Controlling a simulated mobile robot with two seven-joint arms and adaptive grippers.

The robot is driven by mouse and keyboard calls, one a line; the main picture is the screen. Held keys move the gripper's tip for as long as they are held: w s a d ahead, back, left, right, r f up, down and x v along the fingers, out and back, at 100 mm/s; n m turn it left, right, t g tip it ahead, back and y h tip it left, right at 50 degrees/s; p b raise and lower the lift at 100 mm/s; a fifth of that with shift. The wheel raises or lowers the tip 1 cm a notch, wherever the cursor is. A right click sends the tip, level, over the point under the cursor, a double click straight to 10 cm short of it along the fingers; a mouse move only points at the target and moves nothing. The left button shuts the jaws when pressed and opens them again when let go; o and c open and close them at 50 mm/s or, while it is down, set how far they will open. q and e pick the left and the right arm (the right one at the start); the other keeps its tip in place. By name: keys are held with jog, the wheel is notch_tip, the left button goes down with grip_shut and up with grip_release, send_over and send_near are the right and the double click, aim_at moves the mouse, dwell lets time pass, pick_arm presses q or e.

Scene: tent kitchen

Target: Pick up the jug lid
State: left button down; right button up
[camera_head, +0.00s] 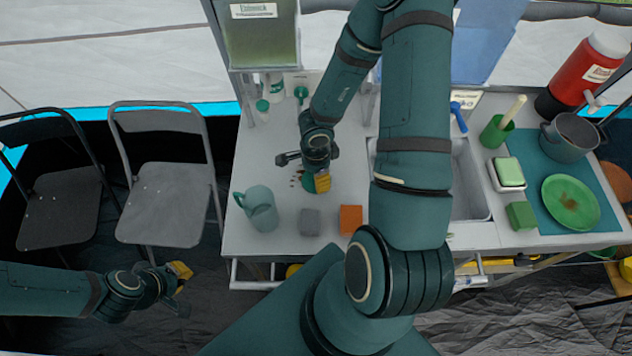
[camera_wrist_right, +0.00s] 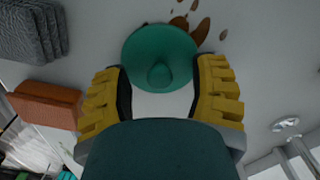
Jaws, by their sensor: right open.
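The jug lid is a round teal-green disc with a central knob (camera_wrist_right: 160,55), lying on the worktop in the right wrist view. In the head view only a green edge of the lid (camera_head: 308,184) shows beside my right gripper (camera_head: 319,181). My right gripper is open above the lid. In the wrist view its yellow fingers (camera_wrist_right: 164,92) are apart, one on each side of the lid's near part, with the knob between them. The green jug (camera_head: 261,210) stands upright to the left. My left gripper (camera_head: 181,281) is away from the worktop, low at the left; its opening is unclear.
A grey sponge (camera_head: 309,222) and an orange sponge (camera_head: 350,219) lie near the worktop's front edge. Brown spots (camera_wrist_right: 190,25) mark the surface by the lid. The sink (camera_head: 468,185) is to the right. Two folding chairs (camera_head: 160,205) stand at the left.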

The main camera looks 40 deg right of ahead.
jog(key=shift+f, duration=0.3)
grip_shut()
jog(key=shift+r, duration=0.1)
